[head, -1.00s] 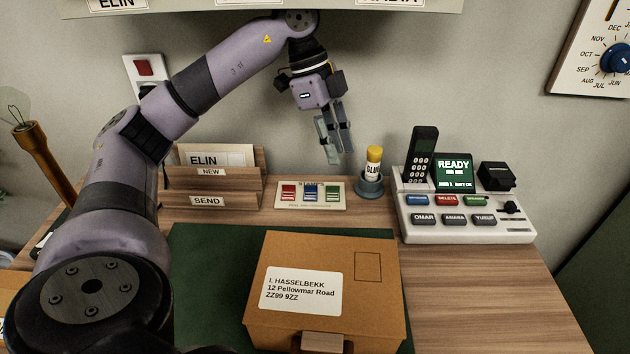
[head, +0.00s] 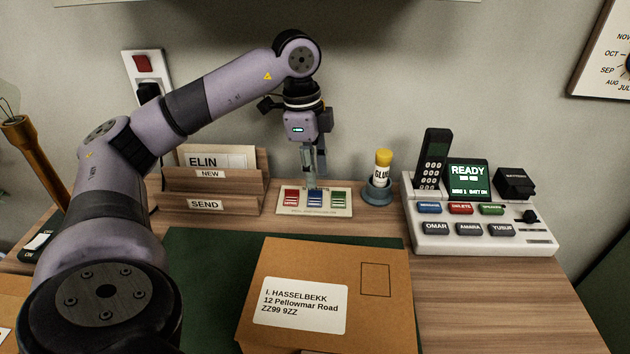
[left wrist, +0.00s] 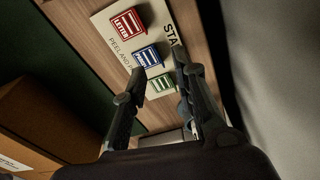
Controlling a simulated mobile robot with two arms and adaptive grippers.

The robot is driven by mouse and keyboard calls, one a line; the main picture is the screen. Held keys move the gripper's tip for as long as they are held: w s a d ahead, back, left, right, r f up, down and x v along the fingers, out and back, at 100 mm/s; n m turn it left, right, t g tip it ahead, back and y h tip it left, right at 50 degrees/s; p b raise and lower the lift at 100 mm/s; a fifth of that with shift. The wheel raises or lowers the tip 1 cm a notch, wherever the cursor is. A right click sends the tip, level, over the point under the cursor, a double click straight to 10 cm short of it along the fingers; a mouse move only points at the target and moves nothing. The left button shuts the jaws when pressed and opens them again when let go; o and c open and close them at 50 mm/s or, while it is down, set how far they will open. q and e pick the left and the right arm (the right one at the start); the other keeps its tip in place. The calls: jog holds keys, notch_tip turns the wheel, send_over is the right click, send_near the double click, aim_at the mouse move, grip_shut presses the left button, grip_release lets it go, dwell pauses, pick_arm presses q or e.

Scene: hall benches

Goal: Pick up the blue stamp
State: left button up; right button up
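The blue stamp (head: 315,199) lies on a cream stamp card (head: 343,211), between a red stamp (head: 291,196) and a green stamp (head: 338,197). In the left wrist view the blue stamp (left wrist: 147,57) shows just ahead of the fingertips, with the red stamp (left wrist: 127,22) beyond it and the green stamp (left wrist: 161,84) nearer the fingers. My left gripper (head: 310,180) points down just above the back of the card. Its fingers (left wrist: 159,68) are apart with nothing between them. Contact with the stamp cannot be told. My right gripper is not in view.
A glue stick (head: 382,168) in a round holder stands right of the card. A wooden letter rack (head: 235,204) stands to the left. A phone console (head: 480,240) is at the right. A cardboard parcel (head: 330,265) lies in front on a green mat (head: 200,270).

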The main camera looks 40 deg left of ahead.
aim_at(317, 196)
pick_arm(q)
jog(key=shift+w+d+f+b, duration=0.15)
jog(key=shift+f+b, duration=0.15)
jog(key=shift+f, duration=1.55)
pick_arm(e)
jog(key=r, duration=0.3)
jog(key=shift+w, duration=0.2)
pick_arm(q)
jog(key=shift+c, duration=0.5)
grip_shut()
